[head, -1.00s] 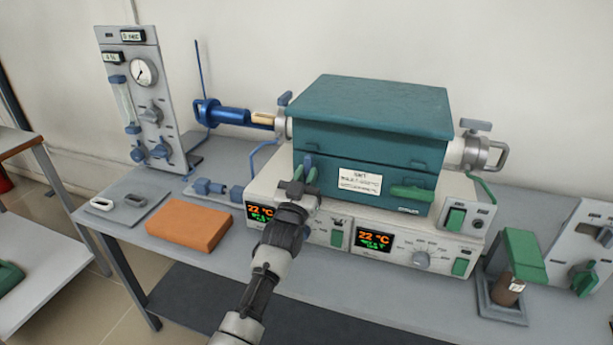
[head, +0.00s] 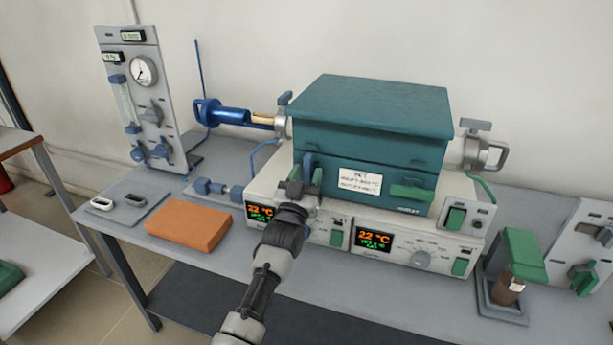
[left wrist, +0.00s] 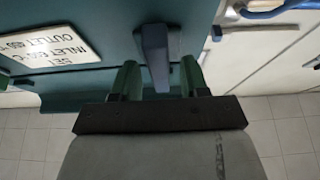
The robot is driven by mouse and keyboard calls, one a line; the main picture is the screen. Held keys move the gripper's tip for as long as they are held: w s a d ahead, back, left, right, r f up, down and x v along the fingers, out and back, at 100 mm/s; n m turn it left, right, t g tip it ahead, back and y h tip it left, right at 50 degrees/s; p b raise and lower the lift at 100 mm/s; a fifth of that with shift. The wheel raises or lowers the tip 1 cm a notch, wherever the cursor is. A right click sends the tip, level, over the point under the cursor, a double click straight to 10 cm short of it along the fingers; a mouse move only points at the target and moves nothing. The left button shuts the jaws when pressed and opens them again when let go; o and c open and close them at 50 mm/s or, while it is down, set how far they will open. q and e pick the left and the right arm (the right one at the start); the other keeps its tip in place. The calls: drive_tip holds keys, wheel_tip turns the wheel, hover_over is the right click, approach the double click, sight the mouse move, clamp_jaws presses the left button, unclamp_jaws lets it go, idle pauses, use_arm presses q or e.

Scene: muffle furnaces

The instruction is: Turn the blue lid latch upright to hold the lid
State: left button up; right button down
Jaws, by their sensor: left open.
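The blue lid latch (head: 308,162) is on the left part of the teal furnace's (head: 370,150) front face. It stands roughly upright in the head view, its lower part hidden by my gripper. My left gripper (head: 307,179) is at the latch, with green fingertips. In the left wrist view the latch (left wrist: 155,55) lies between the two open fingers (left wrist: 160,80), with a gap visible on each side. Whether a finger touches it I cannot tell. The teal lid (head: 370,105) rests closed on the furnace. My right gripper is not in view.
A green handle (head: 411,192) and a white label (head: 360,182) are right of the latch. The control base (head: 400,245) juts out below. An orange block (head: 188,226) lies on the bench at left. A blue rod (head: 232,115) sticks out at the furnace's left end.

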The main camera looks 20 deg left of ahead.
use_arm(q)
drive_tip(key=v, duration=1)
drive_tip(key=shift+s+f+b, duration=0.15)
drive_tip(key=shift+s+b, duration=0.2)
drive_tip(key=shift+b, duration=0.05)
